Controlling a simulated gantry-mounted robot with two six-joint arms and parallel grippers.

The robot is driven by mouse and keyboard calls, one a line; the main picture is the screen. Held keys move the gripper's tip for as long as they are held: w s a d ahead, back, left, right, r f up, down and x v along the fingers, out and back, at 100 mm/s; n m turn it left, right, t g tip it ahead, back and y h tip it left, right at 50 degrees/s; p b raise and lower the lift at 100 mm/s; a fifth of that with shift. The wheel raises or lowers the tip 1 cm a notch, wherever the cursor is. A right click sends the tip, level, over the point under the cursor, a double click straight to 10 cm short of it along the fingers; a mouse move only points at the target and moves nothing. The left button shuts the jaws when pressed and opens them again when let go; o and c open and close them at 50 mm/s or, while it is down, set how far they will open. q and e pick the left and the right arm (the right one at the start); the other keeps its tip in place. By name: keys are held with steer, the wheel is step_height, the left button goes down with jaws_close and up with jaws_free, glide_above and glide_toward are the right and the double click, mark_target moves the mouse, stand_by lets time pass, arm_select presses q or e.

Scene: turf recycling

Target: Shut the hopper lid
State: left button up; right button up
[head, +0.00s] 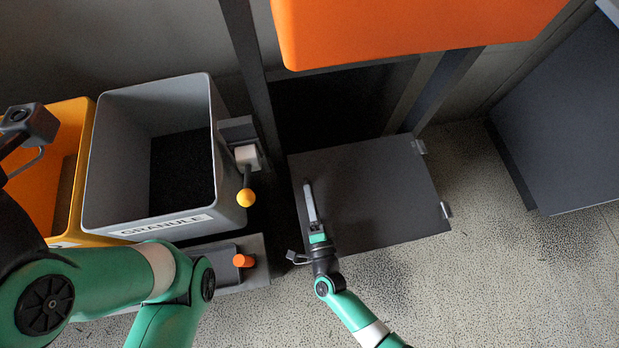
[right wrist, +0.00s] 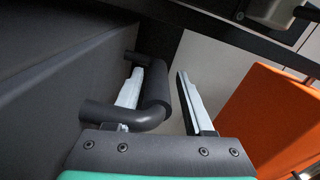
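A flat dark grey panel, which I take to be the hopper lid (head: 375,195), shows right of centre in the head view, with two small hinges on its right edge. My right gripper (head: 308,186) is at its left edge. In the right wrist view a dark bar handle (right wrist: 156,90) stands off the lid's dark face (right wrist: 60,75). My right gripper (right wrist: 160,80) is open, with one finger on each side of the handle. A narrow gap shows between the bar and the right finger. Of my left arm, only links and a dark wrist part show; its fingers are out of view.
A grey bin (head: 215,150) labelled GRANULE and an orange bin (head: 75,120) stand at left. A yellow-knobbed lever (head: 246,197) and an orange knob (head: 243,260) lie between them and the lid. A large orange body (head: 410,30) hangs above. Speckled floor is clear at lower right.

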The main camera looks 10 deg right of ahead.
steer(key=shift+o, duration=0.3)
steer(key=shift+s, duration=0.1)
steer(key=shift+s, duration=0.3)
steer(key=s+p, duration=0.1)
steer(key=s, duration=0.2)
steer(key=s+p, duration=0.1)
steer(key=s, duration=0.2)
steer(key=s+d+p, duration=0.1)
steer(key=s+p, duration=0.1)
steer(key=s, duration=0.2)
steer(key=shift+s+d, duration=0.15)
steer(key=shift+s, duration=0.25)
